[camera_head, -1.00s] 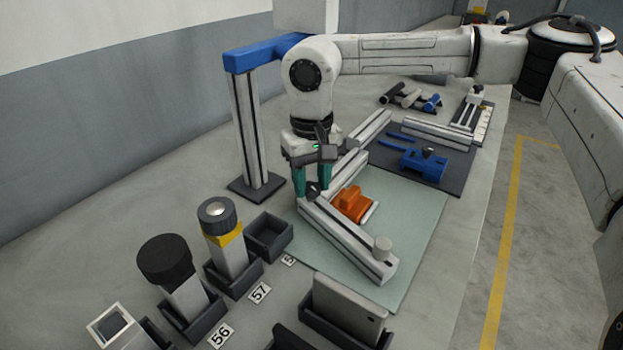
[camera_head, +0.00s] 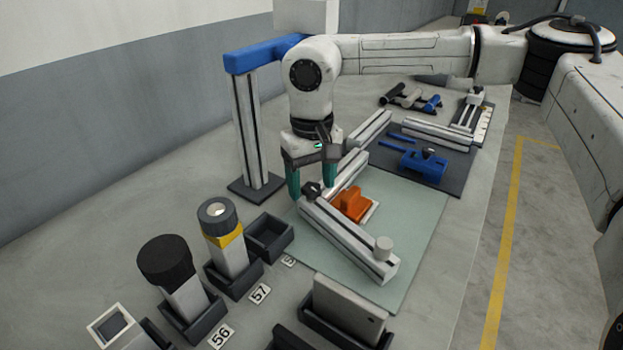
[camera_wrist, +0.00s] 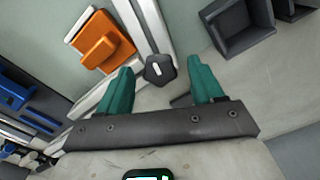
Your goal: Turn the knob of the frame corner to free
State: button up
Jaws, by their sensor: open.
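The frame corner (camera_head: 345,242) is made of grey slotted bars meeting on a pale green mat. Its dark faceted knob (camera_head: 311,188) sits at the corner nearest my gripper. In the wrist view the knob (camera_wrist: 160,74) shows a short white mark on its face. My gripper (camera_head: 312,193) has two teal fingers, spread open and pointing down, one on each side of the knob. In the wrist view the gripper (camera_wrist: 165,68) is empty, with gaps between the knob and both fingers.
An orange block (camera_head: 352,204) lies inside the frame corner. A blue-topped post (camera_head: 257,130) stands behind my gripper to the left. An empty dark bin (camera_head: 269,238) and bins with cylinders line the front left. A dark mat (camera_head: 440,165) with a blue clamp lies at the back right.

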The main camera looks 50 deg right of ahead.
aim_at(312, 188)
notch_tip(312, 188, up, 11)
jog(key=shift+p, duration=0.35)
dwell(0.3)
jog(key=shift+f, duration=0.15)
dwell(0.4)
